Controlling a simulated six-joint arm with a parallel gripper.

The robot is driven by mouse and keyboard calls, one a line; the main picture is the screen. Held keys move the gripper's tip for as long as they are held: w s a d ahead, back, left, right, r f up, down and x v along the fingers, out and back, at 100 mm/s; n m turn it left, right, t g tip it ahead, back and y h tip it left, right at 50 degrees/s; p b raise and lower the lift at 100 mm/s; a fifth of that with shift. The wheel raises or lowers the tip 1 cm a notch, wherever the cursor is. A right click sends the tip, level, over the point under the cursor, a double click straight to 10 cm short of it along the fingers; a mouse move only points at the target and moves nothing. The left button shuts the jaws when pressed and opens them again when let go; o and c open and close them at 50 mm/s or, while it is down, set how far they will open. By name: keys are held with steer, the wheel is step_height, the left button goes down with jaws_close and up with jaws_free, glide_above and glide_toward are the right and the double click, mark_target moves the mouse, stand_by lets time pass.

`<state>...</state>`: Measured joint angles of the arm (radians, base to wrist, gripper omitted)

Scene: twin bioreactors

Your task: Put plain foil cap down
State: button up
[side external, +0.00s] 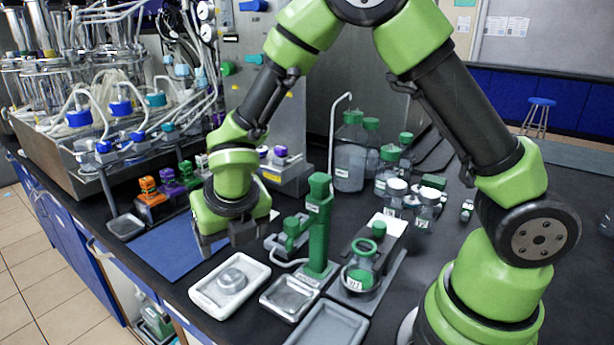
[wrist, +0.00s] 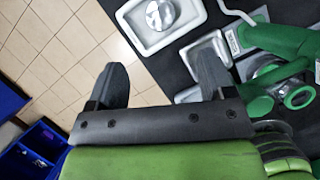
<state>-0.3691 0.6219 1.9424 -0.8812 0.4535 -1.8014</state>
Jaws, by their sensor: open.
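The plain foil cap (side external: 232,280) is a round silvery piece lying in a white tray (side external: 203,299) near the front edge of the bench. In the wrist view the cap (wrist: 161,14) sits in the same white tray at the top, beyond my fingertips. My gripper (side external: 222,243) is open and empty, above and behind the tray in the side view.
A green stand (side external: 319,225) and a metal tray (side external: 290,296) stand right of the white tray. A blue mat (side external: 168,247) lies behind left. The bench edge drops to a tiled floor (side external: 45,285).

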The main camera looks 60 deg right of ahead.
steer(key=s+d+r+m, duration=0.3)
steer(key=r+m, duration=0.3)
steer(key=m, duration=0.2)
steer(key=s+d+r+m, duration=0.3)
steer(key=r+m, duration=0.3)
steer(key=m, duration=0.1)
steer(key=s+r+m+t+y, duration=0.1)
steer(key=s+r+m+y, duration=0.1)
steer(key=s+m, duration=0.4)
steer(key=s+r+m+t+y, duration=0.1)
steer(key=s+m, duration=0.6)
steer(key=m, duration=0.7)
step_height(320, 180, up, 3)
steer(key=shift+s+a+f+m+t+y, duration=0.2)
steer(key=shift+s+m+t+y, duration=0.15)
steer(key=shift+t, duration=0.25)
